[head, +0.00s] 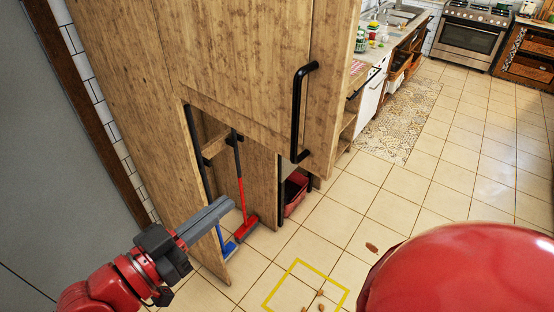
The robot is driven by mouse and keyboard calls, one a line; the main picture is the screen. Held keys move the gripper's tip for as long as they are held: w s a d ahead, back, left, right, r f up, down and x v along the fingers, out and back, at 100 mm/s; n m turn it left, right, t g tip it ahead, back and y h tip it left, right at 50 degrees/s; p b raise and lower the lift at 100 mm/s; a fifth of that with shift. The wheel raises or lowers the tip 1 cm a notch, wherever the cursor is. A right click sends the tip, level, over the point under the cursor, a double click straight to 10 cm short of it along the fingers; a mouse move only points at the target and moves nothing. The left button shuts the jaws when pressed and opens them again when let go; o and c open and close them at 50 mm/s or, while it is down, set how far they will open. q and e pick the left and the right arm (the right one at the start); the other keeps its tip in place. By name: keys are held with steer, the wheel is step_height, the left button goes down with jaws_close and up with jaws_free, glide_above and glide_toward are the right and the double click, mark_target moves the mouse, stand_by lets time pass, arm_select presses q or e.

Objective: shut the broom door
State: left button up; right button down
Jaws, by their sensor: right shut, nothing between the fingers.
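The tall wooden cabinet (235,45) has an open lower compartment, where a red broom (240,190) and a blue broom (228,246) stand. A tall wooden panel (165,150) borders the opening on the left and reaches near the floor; it looks like the broom door, standing open, but its hinge is not clear.
A black handle (300,110) sits on the upper cabinet front. A red bin (295,192) stands behind the cabinet's lower edge. A yellow square (265,303) with brown bits marks the floor. Open tiles (420,200) lie right, toward a patterned mat (400,120) and an oven (470,38).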

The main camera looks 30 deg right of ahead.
mark_target(286, 155)
steer(key=p+x, duration=0.6)
steer(key=x, duration=0.7)
steer(key=shift+w+d+p, duration=0.15)
steer(key=shift+d+p, duration=0.05)
steer(key=shift+p, duration=0.2)
steer(key=shift+w+d+f, duration=0.1)
steer(key=shift+d+f, duration=0.05)
steer(key=shift+d, duration=0.3)
steer(key=shift+w, duration=0.1)
